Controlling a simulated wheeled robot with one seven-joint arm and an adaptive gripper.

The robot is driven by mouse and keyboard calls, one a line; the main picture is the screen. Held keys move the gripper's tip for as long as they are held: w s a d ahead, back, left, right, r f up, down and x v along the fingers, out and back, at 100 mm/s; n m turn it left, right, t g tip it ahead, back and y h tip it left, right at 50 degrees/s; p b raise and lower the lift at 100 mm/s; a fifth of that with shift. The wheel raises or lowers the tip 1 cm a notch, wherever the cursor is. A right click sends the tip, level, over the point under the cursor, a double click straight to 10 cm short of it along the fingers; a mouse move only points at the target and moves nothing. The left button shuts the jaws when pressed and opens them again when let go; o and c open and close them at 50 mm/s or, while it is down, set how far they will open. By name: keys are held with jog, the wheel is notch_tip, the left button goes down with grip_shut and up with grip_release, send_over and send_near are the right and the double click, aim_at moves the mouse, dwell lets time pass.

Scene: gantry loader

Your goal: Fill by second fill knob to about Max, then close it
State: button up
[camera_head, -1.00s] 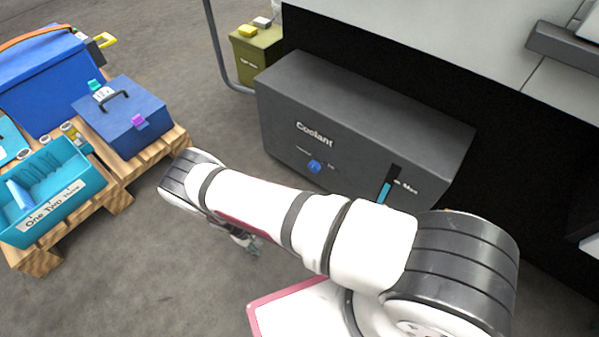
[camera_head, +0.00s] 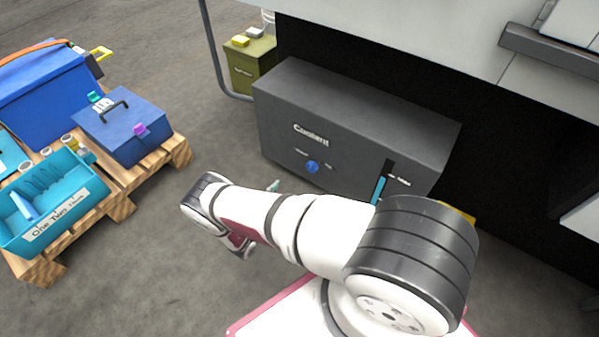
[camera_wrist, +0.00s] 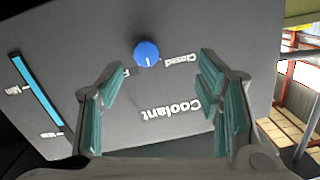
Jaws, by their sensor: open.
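The grey coolant tank (camera_head: 300,100) has one blue fill knob (camera_head: 313,167) on its front. In the wrist view the tank is upside down, and the knob (camera_wrist: 147,53) sits between "Closed" and a partly hidden label. The knob's white mark points down in that picture. The gauge (camera_head: 380,183) shows cyan liquid with dark slot above it; the liquid's top looks close to the upper mark. The gauge also shows in the wrist view (camera_wrist: 36,90). My gripper (camera_wrist: 161,75) is open and empty, facing the panel, apart from the knob. In the head view my arm mostly hides it.
A pallet (camera_head: 120,208) on the left carries a blue toolbox (camera_head: 125,130), a larger blue case (camera_head: 45,95) and a teal bin (camera_head: 75,213). The floor between pallet and tank is clear.

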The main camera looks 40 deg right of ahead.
aim_at(311, 168)
jog(key=shift+m+g+h, duration=0.4)
jog(key=shift+h, duration=0.2)
jog(key=b+x, duration=0.1)
jog(key=x, duration=0.3)
jog(key=s+r+b+x, duration=0.1)
jog(key=x, duration=0.4)
jog(key=b+x, duration=0.1)
jog(key=x, duration=0.3)
jog(key=shift+s+d+r, duration=0.15)
jog(key=shift+s+d, duration=0.15)
jog(key=shift+d, duration=0.35)
jog(key=c, duration=1.2)
